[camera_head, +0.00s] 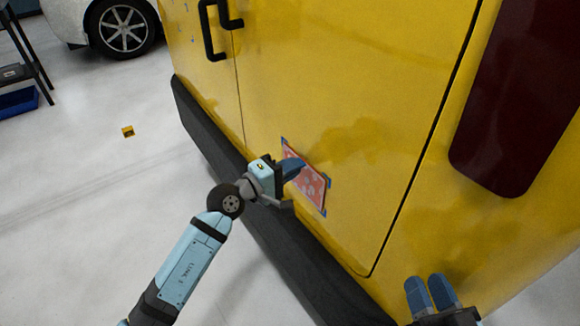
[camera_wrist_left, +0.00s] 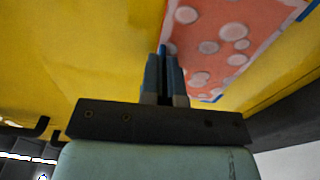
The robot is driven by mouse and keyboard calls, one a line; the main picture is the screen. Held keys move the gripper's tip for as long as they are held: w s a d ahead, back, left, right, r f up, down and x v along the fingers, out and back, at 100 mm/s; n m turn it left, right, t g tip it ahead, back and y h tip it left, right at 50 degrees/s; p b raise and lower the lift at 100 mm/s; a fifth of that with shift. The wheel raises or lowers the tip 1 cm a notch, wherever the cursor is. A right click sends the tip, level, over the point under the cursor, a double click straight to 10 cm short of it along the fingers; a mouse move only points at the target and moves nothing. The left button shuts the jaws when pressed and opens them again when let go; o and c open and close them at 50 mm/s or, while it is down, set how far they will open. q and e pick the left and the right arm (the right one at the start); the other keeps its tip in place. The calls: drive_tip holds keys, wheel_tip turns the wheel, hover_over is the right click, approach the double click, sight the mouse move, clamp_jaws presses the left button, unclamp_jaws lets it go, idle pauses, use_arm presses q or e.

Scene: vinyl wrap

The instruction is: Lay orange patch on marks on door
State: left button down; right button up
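The orange patch (camera_head: 309,187), with pale round spots and a white border, is at the lower part of the yellow door (camera_head: 330,90). Blue marks (camera_head: 327,184) show at its corners. In the left wrist view, the patch (camera_wrist_left: 210,40) is right of the fingers, and a blue mark (camera_wrist_left: 212,99) shows at its lower corner. My left gripper (camera_head: 298,168) is at the patch's left edge, its fingers (camera_wrist_left: 165,60) nearly together on that edge. The gripper hides part of this edge. My right gripper (camera_head: 430,285) is empty at the bottom right, away from the patch; its finger gap is unclear.
A black bumper (camera_head: 215,140) runs below the door. Black handles (camera_head: 212,32) are at the upper left, and a dark red window or light (camera_head: 520,100) is at the right. A small yellow block (camera_head: 128,131) lies on the open floor. A car stands behind.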

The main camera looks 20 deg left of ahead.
use_arm(q)
drive_tip(key=c, duration=1.3)
unclamp_jaws()
drive_tip(key=shift+d, duration=0.1)
